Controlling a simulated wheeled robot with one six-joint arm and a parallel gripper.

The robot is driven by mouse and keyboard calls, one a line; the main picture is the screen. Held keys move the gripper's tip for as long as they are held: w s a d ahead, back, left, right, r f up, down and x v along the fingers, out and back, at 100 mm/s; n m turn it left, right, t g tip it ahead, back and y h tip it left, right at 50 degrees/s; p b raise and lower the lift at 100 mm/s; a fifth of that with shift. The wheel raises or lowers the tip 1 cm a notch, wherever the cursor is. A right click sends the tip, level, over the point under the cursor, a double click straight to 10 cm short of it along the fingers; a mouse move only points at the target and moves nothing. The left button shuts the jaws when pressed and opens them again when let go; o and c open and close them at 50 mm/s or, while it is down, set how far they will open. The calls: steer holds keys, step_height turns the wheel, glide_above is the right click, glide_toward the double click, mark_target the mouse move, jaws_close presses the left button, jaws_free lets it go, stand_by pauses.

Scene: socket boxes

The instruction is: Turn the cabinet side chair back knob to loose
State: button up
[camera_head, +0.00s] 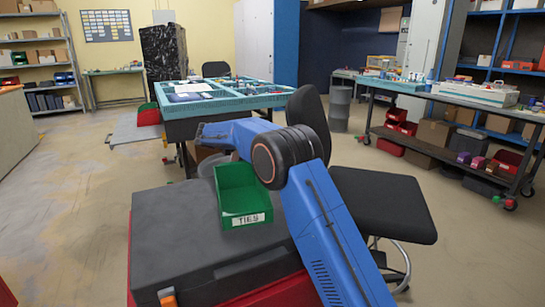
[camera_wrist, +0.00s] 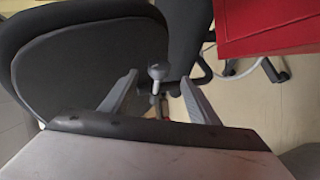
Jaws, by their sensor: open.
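In the wrist view, a small round grey knob (camera_wrist: 157,72) on a short stem shows between the fingertips of my gripper (camera_wrist: 159,77). My gripper is open, with one finger to each side of the knob; I cannot tell if either touches it. A dark chair part with a rounded edge (camera_wrist: 70,75) fills the left of that view. In the head view, a black chair back (camera_head: 308,112) and seat (camera_head: 385,205) stand behind and right of my blue arm. Another dark chair (camera_head: 215,69) stands behind the teal-topped table. No knob shows clearly in the head view.
A grey-topped case (camera_head: 180,240) with a green TIES bin (camera_head: 243,196) is close in front. A red box (camera_wrist: 265,25) shows top right in the wrist view. The teal-topped table (camera_head: 190,105) stands behind, a workbench (camera_head: 440,98) at right. Floor at left is clear.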

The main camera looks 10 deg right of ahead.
steer(key=s+a+r+m+t+y, duration=0.2)
steer(key=a+r+y, duration=0.3)
steer(key=r, duration=0.6)
steer(key=x, duration=1.7)
steer(key=shift+s+f, duration=0.2)
steer(key=shift+f, duration=0.05)
steer(key=c, duration=1)
